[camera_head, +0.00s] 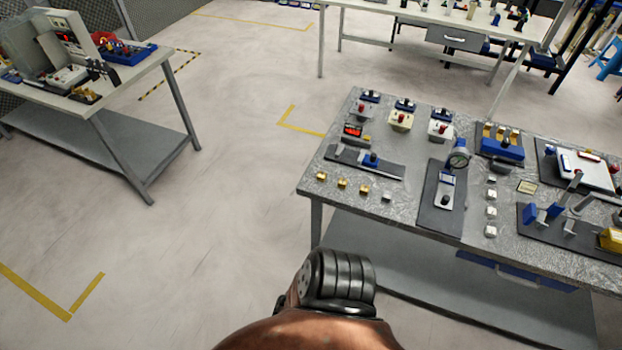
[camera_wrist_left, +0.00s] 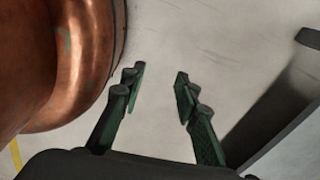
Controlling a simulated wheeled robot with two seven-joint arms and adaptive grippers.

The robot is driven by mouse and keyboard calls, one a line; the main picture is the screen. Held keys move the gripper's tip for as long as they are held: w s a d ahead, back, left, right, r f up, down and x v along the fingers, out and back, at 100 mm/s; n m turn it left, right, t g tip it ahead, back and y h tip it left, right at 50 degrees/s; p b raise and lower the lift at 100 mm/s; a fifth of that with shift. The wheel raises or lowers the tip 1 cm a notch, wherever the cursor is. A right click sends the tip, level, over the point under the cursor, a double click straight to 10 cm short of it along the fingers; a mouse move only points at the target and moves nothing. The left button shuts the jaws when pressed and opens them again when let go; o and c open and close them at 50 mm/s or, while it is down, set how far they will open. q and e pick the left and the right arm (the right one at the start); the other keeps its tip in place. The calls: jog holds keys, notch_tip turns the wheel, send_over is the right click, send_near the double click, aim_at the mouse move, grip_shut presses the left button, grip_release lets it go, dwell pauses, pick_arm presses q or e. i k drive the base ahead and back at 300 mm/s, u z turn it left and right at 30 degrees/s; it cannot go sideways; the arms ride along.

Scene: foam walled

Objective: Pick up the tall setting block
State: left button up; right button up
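Small blocks stand on the grey workbench (camera_head: 410,230) at the right of the head view. Gold blocks (camera_head: 342,183) and one silver block (camera_head: 387,197) form a row near its left front edge. Several silver blocks (camera_head: 491,212) form a column right of a dial gauge. I cannot tell which is the tall setting block. My left gripper (camera_wrist_left: 160,75) is open and empty in the left wrist view, over bare floor. It does not show in the head view, and my right gripper is in neither view.
The dial gauge (camera_head: 459,158) stands on a dark mat. Blue fixtures (camera_head: 500,147), a clipboard (camera_head: 585,170) and control boxes (camera_head: 401,120) crowd the bench. A lower shelf (camera_head: 400,265) lies beneath. Another table (camera_head: 130,75) stands at the left, with open floor (camera_head: 230,170) between.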

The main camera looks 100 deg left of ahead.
aim_at(386, 197)
jog(key=u, duration=2.9)
